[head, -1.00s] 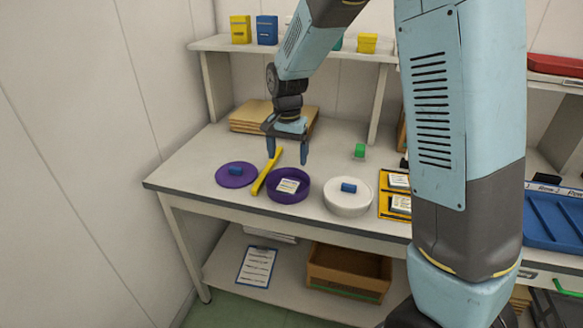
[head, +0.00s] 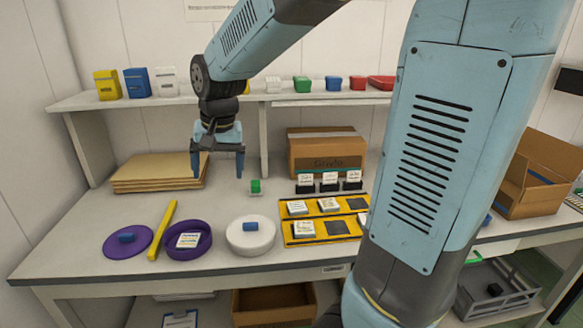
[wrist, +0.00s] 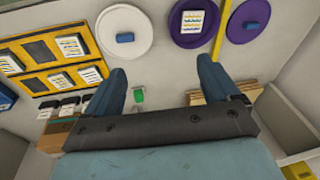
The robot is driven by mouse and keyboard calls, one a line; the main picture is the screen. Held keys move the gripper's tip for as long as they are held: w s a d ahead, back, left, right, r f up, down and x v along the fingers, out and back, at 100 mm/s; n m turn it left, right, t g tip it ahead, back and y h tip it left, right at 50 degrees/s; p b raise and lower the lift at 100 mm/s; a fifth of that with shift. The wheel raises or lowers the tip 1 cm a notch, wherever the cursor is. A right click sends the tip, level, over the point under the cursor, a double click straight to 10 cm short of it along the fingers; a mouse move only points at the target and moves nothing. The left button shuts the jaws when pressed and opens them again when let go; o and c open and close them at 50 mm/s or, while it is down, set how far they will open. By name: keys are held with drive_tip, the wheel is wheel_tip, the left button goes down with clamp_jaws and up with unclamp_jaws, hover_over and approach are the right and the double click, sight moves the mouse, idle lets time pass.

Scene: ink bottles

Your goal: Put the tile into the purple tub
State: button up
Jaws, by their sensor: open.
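A white tile with printed lines (head: 188,240) lies inside the purple tub (head: 207,248), on its floor. The wrist view also shows the tile (wrist: 193,21) in the purple tub (wrist: 174,30) at the top. My gripper (head: 217,174) is open and empty, raised above the table behind and right of the tub. In the wrist view its fingers (wrist: 160,72) are spread apart with nothing between them. More white tiles, such as one (head: 304,229), sit on the yellow tray (head: 318,239) to the right.
A yellow bar (head: 162,229) lies between the tub and a flat purple lid (head: 108,248) bearing a blue block. A white round dish (head: 250,248) with a blue block stands right of the tub. A green block (head: 255,185), cardboard sheets (head: 150,174) and a box (head: 320,150) stand behind.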

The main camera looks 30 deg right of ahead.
drive_tip(key=s+d+r+n+t, duration=0.1)
drive_tip(key=s+d+r, duration=0.1)
drive_tip(key=s+d, duration=0.3)
drive_tip(key=s+d+r+n+t, duration=0.2)
drive_tip(key=s+d, duration=0.3)
drive_tip(key=s, duration=0.7)
drive_tip(key=shift+r+t+h, duration=0.3)
drive_tip(key=shift+r+h, duration=0.1)
drive_tip(key=shift+r, duration=0.35)
drive_tip(key=shift+s, duration=0.1)
